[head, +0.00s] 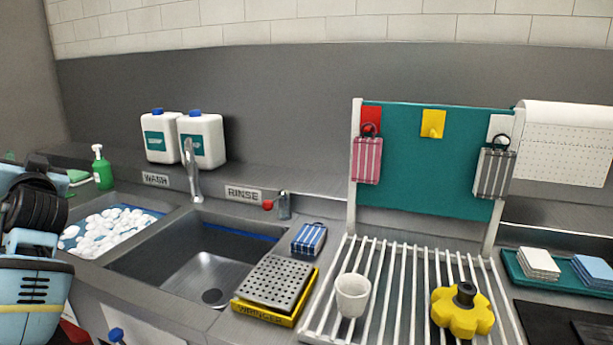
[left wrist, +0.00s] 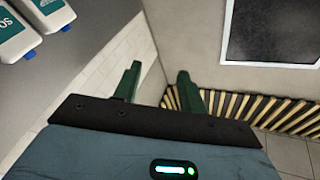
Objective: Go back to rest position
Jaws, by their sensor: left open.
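My left gripper (left wrist: 158,85) shows in the left wrist view. Its two dark green fingers stand apart with nothing between them, so it is open and empty. In the head view only part of my left arm shows at the left edge, beside the sink with white foam; the fingertips are not visible there. My right arm and gripper are in neither view.
Two white jugs (head: 201,140) stand behind the tap. A white cup (head: 352,295) and a yellow flower-shaped part (head: 462,312) sit on the drying rack (head: 398,285). A yellow wringer (head: 275,285) stands beside the empty rinse basin (head: 205,270). Wooden slats (left wrist: 255,110) line a wall.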

